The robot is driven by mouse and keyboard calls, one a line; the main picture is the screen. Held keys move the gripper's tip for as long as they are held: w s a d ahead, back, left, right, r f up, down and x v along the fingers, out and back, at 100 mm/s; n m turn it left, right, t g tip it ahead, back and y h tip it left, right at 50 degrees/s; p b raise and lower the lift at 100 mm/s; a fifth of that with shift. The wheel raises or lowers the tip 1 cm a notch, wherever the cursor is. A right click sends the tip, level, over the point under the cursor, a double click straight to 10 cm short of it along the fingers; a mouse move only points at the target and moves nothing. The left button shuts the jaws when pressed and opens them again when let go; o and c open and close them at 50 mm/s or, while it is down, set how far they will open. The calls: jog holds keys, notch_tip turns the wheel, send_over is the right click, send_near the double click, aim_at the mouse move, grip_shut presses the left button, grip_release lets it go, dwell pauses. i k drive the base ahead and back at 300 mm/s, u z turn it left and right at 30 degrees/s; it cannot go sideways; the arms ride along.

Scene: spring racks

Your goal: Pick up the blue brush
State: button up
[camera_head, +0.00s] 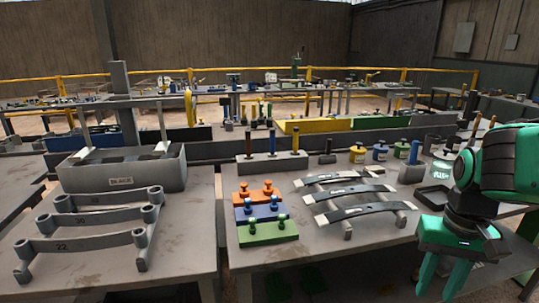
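A grey block (272,167) at the back of the middle table holds upright rods with a dark, a blue and a yellow handle. The blue-handled one (272,142) stands in the middle and may be the blue brush; its lower end is hidden in the block.
Orange, blue and green blocks with knobs (260,210) lie in front of the rod holder. Curved grey leaf springs (365,212) lie between them and my gripper. A grey bin (125,172) and more springs (90,222) fill the left table. A gap separates the tables.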

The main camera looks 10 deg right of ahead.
aim_at(272, 131)
jog(key=z, duration=0.1)
jog(key=i, duration=1)
jog(key=u, duration=0.1)
